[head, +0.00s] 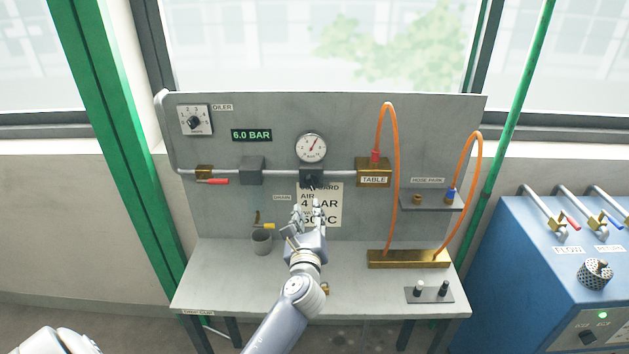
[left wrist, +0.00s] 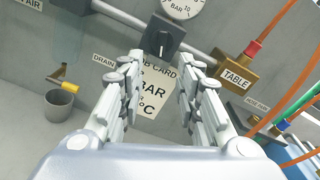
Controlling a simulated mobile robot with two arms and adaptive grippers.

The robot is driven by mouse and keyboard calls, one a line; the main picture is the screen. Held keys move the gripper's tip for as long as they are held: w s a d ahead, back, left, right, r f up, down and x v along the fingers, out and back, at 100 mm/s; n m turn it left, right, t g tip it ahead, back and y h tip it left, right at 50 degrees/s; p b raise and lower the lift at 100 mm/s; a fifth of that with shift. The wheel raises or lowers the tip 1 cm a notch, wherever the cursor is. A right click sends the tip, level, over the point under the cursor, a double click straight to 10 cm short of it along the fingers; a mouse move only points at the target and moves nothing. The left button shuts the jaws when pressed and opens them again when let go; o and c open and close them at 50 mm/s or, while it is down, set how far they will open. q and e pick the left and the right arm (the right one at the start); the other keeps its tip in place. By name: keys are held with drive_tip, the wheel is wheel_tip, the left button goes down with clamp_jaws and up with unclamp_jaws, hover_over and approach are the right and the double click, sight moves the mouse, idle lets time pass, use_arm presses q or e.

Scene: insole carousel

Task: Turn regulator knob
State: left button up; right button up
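The regulator knob (head: 311,178) is a black block on the grey air pipe, below the round white gauge (head: 311,148). In the left wrist view the knob (left wrist: 163,42) shows a pale upright mark and sits just beyond the fingertips, centred between them. My left gripper (head: 308,206) is open and empty, in front of the panel and a little below the knob in the head picture, apart from it. The green display (head: 251,135) reads 6.0 BAR. The job card (head: 329,218) is partly hidden by the gripper; "4 BAR" can be read. My right gripper is not in view.
An orange hose (head: 392,150) rises from the brass TABLE block (head: 373,180), right of the knob. A red-handled valve (head: 212,181) is left on the pipe. A grey cup (head: 262,242) stands below the yellow-handled drain (head: 266,226). A blue machine (head: 540,270) stands at right.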

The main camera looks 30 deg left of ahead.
sight(309, 182)
use_arm(q)
drive_tip(key=shift+m+y, duration=0.3)
drive_tip(key=x, duration=0.3)
drive_tip(key=r+p+x, duration=0.1)
drive_tip(key=x, duration=0.5)
drive_tip(key=shift+w+a+r, duration=0.1)
drive_tip(key=shift+w+r, duration=0.05)
drive_tip(key=shift+r, duration=0.15)
drive_tip(key=shift+x, duration=0.85)
drive_tip(key=shift+c, duration=0.8)
clamp_jaws()
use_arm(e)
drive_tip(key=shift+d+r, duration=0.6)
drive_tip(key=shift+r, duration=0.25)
